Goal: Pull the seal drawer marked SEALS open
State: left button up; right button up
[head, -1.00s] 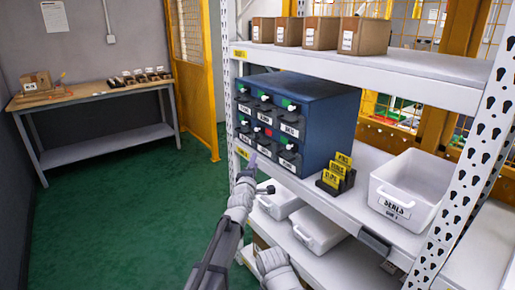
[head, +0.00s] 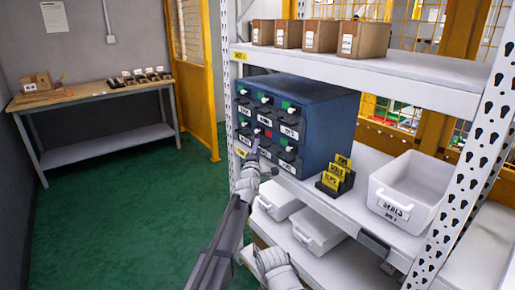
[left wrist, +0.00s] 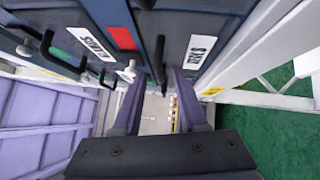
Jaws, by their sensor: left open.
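A blue drawer cabinet (head: 325,125) stands on the middle shelf, its labelled drawer fronts facing left. The drawer labels are too small to read in the head view, so I cannot tell which drawer is marked SEALS. My left gripper (head: 257,147) is in front of the drawer fronts, near the lower row. In the left wrist view, its two open fingers (left wrist: 158,82) point at the cabinet, with a dark bar handle (left wrist: 160,58) in line with the gap between them. I cannot tell whether they touch it. The labels there are blurred and turned. My right gripper is not seen.
A white bin (head: 410,190) with a SEALS label and a black holder with yellow cards (head: 337,174) stand right of the cabinet. White trays (head: 318,232) sit on the shelf below. Cardboard boxes (head: 320,36) line the upper shelf. The green floor (head: 120,220) at left is clear.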

pick_arm(q)
jog(key=shift+w, duration=0.15)
grip_shut()
dwell(1.4)
